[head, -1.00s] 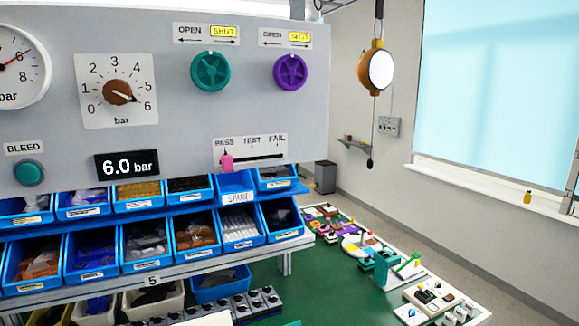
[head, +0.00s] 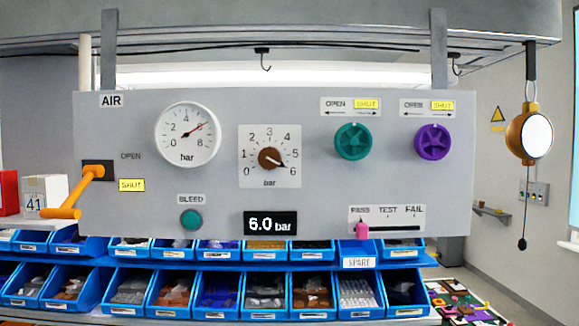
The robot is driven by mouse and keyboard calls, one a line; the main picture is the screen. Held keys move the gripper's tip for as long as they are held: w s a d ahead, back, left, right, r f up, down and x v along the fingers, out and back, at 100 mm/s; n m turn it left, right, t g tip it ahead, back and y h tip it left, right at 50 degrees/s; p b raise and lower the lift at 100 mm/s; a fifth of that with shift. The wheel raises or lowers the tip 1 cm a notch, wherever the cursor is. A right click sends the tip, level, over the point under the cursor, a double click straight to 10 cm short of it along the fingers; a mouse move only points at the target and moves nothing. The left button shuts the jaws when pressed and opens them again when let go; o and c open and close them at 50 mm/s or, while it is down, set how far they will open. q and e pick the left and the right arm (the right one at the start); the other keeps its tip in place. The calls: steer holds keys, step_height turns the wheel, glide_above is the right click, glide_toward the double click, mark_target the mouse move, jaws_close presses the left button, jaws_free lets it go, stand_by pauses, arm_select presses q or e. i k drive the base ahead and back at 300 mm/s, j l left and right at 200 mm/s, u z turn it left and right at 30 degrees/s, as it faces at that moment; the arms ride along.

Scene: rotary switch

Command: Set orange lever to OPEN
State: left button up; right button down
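The orange lever (head: 77,192) is mounted at the left end of the grey panel (head: 330,205). Its arm slants down and left from a dark pivot plate, and its handle end lies low, beside the yellow SHUT label (head: 132,185). The OPEN label (head: 131,156) is above that, unlit grey. The lever sits nearer the SHUT level than OPEN. Neither of my grippers shows in the head view.
The panel also carries a pressure gauge (head: 187,134), a brown dial (head: 270,158), a green bleed button (head: 191,219), teal (head: 353,141) and purple (head: 433,142) knobs, a pink slider (head: 362,230) and a 6.0 bar display (head: 270,223). Blue bins (head: 260,295) stand below.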

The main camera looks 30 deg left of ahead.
mark_target(64, 212)
steer(key=u, duration=2.35)
